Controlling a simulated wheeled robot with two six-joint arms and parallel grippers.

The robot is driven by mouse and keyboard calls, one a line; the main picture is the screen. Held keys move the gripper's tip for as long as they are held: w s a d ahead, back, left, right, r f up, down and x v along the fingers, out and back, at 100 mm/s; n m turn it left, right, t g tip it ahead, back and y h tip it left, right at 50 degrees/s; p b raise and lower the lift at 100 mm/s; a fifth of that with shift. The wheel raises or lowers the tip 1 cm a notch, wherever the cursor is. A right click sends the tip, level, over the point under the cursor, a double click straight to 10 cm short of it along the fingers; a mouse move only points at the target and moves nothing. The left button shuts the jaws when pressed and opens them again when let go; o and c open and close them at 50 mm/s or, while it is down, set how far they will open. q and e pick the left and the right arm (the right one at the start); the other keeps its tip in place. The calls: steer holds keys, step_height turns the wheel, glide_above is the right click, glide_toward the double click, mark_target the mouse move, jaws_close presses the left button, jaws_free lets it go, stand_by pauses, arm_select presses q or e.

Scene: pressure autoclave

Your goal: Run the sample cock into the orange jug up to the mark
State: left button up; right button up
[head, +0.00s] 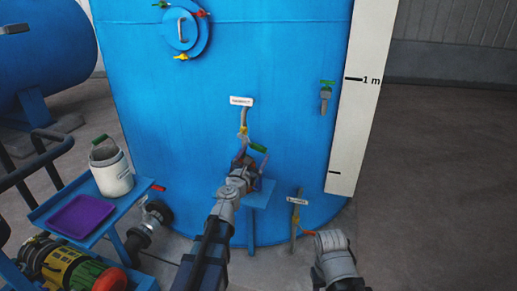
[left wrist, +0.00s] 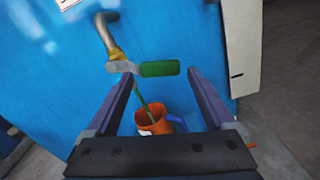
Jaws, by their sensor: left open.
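The sample cock shows in the head view as a short pipe with a yellow collar (head: 243,131) and a green lever (head: 258,148). In the left wrist view the green lever (left wrist: 160,69) lies crosswise between my open fingers. My left gripper (head: 246,158) is at the cock and does not appear closed on the lever. The orange jug (left wrist: 152,124) stands below the cock in the left wrist view, with a blue handle. A thin green line, like a liquid stream, runs from the cock into it. The jug's mark and fill level are not readable. The head view hides the jug behind my gripper.
The large blue tank (head: 220,70) stands behind. A blue stand (head: 260,194) is under the cock. A lower orange-handled valve (head: 298,215) is to the right. A side table holds a white can (head: 111,170) and a purple tray (head: 80,216). Floor at right is clear.

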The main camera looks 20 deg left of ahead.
mark_target(259, 148)
arm_select(q)
steer(key=w, duration=0.5)
steer(key=shift+w+d, duration=0.1)
steer(key=shift+w, duration=0.3)
jaws_close()
stand_by(0.4)
